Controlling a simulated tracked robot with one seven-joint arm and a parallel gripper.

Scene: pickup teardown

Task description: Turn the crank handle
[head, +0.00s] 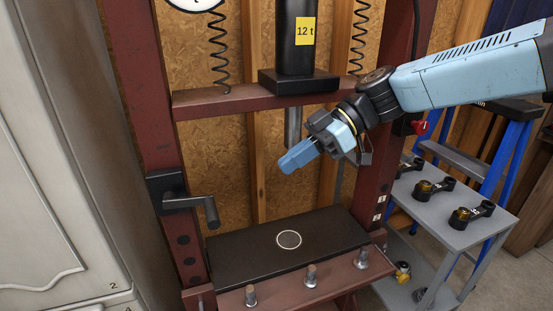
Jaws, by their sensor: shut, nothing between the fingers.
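The crank handle (197,205) is a dark grey arm with a bent grip at its right end. It comes out of a black block on the left red post of the press, and its grip points down. My gripper (286,167) is shut and empty, at the end of my light blue arm. It hangs in front of the press opening, above the black bed plate and up and to the right of the crank handle, clearly apart from it.
The red press frame (143,80) stands around a black bed plate (225,252) with a pale ring. Several metal pins (311,275) stick up along its front. A grey cart (437,206) with several black parts is at right. A pale cabinet (50,170) stands close at left.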

